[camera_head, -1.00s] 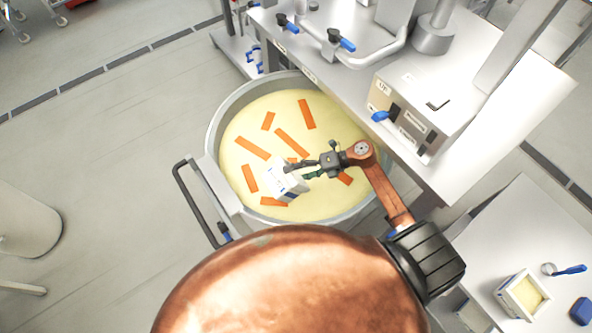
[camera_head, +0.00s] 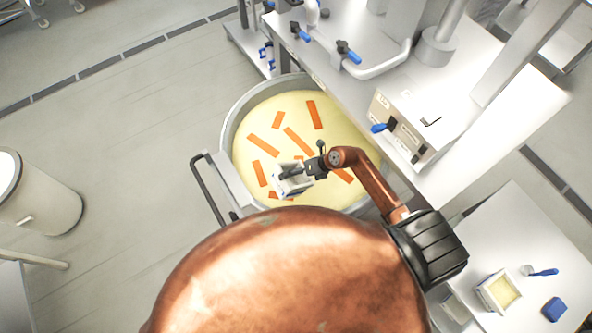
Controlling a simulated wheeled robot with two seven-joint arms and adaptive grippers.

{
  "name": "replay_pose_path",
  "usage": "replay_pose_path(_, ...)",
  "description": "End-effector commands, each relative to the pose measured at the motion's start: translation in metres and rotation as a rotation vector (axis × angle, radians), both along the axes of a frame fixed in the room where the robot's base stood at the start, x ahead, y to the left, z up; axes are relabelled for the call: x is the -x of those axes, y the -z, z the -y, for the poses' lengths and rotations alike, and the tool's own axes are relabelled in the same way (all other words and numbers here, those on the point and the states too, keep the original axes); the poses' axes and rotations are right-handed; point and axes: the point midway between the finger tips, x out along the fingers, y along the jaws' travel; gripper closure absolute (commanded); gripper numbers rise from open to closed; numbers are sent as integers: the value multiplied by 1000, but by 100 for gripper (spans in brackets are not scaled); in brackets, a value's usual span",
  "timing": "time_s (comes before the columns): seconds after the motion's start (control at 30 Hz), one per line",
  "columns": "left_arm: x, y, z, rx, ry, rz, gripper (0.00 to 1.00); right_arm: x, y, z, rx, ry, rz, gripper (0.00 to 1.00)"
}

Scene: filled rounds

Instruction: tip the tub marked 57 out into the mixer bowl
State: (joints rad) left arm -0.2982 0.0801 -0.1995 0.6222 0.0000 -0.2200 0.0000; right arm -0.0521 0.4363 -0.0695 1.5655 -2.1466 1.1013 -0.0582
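The mixer bowl (camera_head: 229,123) is a wide round metal bowl holding pale yellow contents with several orange strips on top. My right gripper (camera_head: 304,170) is over the bowl, its arm coming in from the lower right. It appears shut on a small white tub (camera_head: 291,184), held by one side above the yellow contents. The tub is tilted and its greyish inside seems to show; no fill is clear in it. Its marking cannot be read here. My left gripper is not in view.
A machine table with blue-handled valves (camera_head: 345,50) and a control box (camera_head: 398,125) overhangs the bowl's right side. A side table (camera_head: 520,235) at lower right bears another tub (camera_head: 481,291), a blue-handled tool and a blue block. A bin (camera_head: 45,205) stands left on open floor.

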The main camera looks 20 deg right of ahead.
Motion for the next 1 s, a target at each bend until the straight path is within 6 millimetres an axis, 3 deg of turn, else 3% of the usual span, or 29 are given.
replay_pose_path(0.1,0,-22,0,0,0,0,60,0,-10,-2,56,-2,3,61)
replay_pose_path(0.3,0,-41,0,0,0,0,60,-2,-19,-7,209,-6,21,61)
replay_pose_path(0.7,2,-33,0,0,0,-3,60,0,-37,-8,511,-4,33,61)
replay_pose_path(1.0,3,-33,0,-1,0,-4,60,0,-39,-7,539,1,32,61)
